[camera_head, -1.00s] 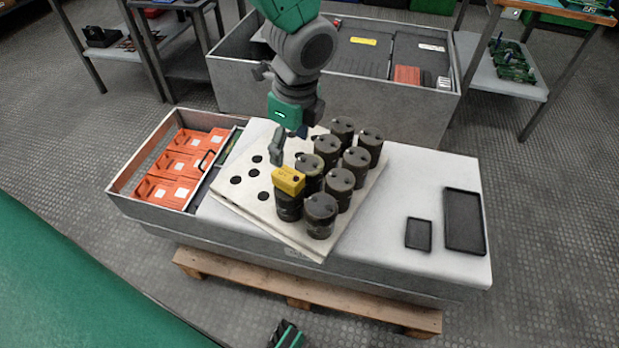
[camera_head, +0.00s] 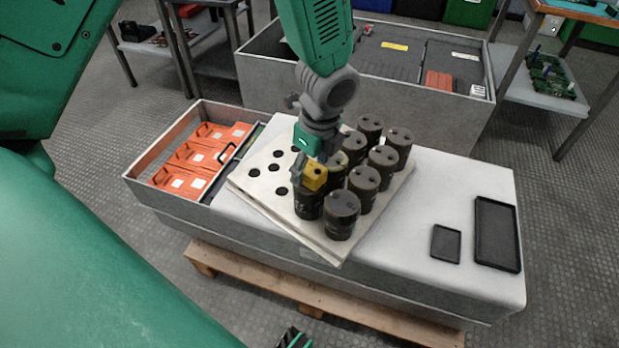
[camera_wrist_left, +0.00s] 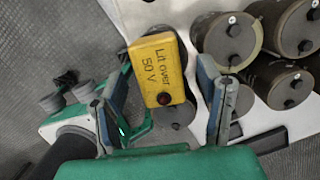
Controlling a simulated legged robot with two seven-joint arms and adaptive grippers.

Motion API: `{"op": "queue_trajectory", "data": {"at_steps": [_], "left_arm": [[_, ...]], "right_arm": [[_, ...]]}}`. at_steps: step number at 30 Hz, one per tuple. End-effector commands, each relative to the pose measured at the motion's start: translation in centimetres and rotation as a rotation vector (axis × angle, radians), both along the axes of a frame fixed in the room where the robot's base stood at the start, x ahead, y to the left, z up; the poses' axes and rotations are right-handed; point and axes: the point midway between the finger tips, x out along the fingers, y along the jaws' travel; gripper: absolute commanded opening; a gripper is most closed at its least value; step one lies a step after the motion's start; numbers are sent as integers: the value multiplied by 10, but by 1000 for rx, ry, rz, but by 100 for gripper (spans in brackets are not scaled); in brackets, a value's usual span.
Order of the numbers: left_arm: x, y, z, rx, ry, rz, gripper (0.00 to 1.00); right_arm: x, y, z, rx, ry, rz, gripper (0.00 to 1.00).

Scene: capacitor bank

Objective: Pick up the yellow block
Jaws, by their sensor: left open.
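The yellow block (camera_head: 314,177) sits on top of a dark capacitor (camera_head: 308,205) at the front left of the capacitor group. In the left wrist view the yellow block (camera_wrist_left: 160,70) shows the words "Lit over 50 V" and a red round lamp or button. My left gripper (camera_head: 310,166) is at the block, coming down from above. In the left wrist view the open fingers of my left gripper (camera_wrist_left: 168,108) stand on either side of the block, with a gap on the left; contact on the right is unclear. A green and black part at the bottom of the head view may be my right gripper.
Several capacitors (camera_head: 363,183) stand close to the right of the block on a pale plate (camera_head: 245,187) with empty holes at left. An orange-filled tray (camera_head: 140,182) is at the left. Two black trays (camera_head: 497,232) lie at the right of the bench.

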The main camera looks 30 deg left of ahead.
Motion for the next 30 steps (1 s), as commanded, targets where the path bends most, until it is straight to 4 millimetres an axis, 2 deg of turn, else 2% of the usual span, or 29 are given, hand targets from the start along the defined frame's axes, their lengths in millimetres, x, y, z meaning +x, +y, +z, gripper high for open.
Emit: {"op": "queue_trajectory", "data": {"at_steps": [1,3,11,15,16,25,30], "left_arm": [[0,1,-14,0,1,0,60],[0,3,-22,-2,-1,0,60],[1,4,-22,-4,-4,0,60],[1,4,-22,-3,-3,1,11],[1,4,-22,-3,-3,1,2],[1,3,-20,-3,-4,0,3],[1,3,5,-5,-5,1,3]], "right_arm": [[0,0,-10,0,1,0,60],[0,0,-14,0,1,0,60],[0,0,-13,0,0,0,60],[0,0,-13,0,0,0,60],[0,0,-13,0,0,0,60],[0,0,-12,0,0,0,60],[0,0,2,0,0,0,60]]}}
